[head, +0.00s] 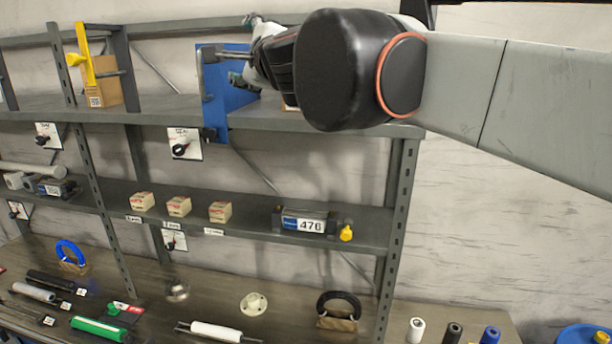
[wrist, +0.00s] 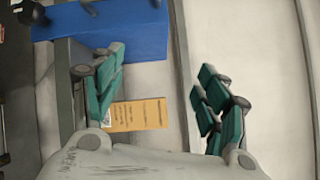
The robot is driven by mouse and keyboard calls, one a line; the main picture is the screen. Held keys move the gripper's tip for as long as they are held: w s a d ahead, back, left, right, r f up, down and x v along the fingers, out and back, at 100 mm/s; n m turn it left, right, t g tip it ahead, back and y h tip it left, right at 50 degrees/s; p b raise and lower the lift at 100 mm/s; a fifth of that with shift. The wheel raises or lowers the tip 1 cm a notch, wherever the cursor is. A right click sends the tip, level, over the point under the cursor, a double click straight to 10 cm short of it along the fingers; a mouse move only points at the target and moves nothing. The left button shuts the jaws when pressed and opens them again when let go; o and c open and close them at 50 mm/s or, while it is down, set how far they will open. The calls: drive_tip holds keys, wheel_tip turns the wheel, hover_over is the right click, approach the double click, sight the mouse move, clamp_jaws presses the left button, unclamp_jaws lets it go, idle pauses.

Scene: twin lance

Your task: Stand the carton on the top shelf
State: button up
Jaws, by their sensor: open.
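My gripper (head: 246,50) is open at the top shelf (head: 300,121), with its fingers beside a blue upright panel. In the wrist view, my gripper (wrist: 161,70) has its green-padded fingers spread wide. An orange-brown carton (wrist: 140,115) with printed lines and a white label shows low between them, nearer the left finger. The fingers do not grip it. In the head view, only a small brown sliver (head: 290,107) shows at the shelf, below my wrist; the rest is hidden by my arm. I cannot tell its full pose.
The blue panel (head: 228,95) stands on the top shelf, left of my wrist. Farther left, another brown box (head: 104,84) stands behind a yellow bracket (head: 84,58). The middle shelf holds small boxes (head: 179,206) and a device marked 476 (head: 304,222).

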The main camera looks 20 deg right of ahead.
drive_tip(key=s+a+f+n+g+y, duration=0.2)
drive_tip(key=s+f+n, duration=0.1)
drive_tip(key=f+n, duration=0.25)
drive_tip(key=s+a+f+n+g+y, duration=0.1)
drive_tip(key=s+a+f+n+y, duration=0.2)
drive_tip(key=f, duration=0.4)
drive_tip(key=s+d+f+n+g+h, duration=0.2)
drive_tip(key=s+f, duration=0.4)
drive_tip(key=f, duration=0.3)
drive_tip(key=s+d+f+n+g+h, duration=0.1)
drive_tip(key=s+d+f+n+g, duration=0.2)
drive_tip(key=f, duration=0.7)
drive_tip(key=s+d+f+n+g+h, duration=0.2)
drive_tip(key=s+d+f+n, duration=0.3)
drive_tip(key=s+f+n, duration=0.3)
wheel_tip(320, 180, down, 2)
drive_tip(key=shift+s+d+f+g+h, duration=0.2)
drive_tip(key=shift+s+f+g+h, duration=0.1)
drive_tip(key=shift+s+g, duration=0.55)
drive_tip(key=shift+s+r+t, duration=0.1)
drive_tip(key=shift+t, duration=0.15)
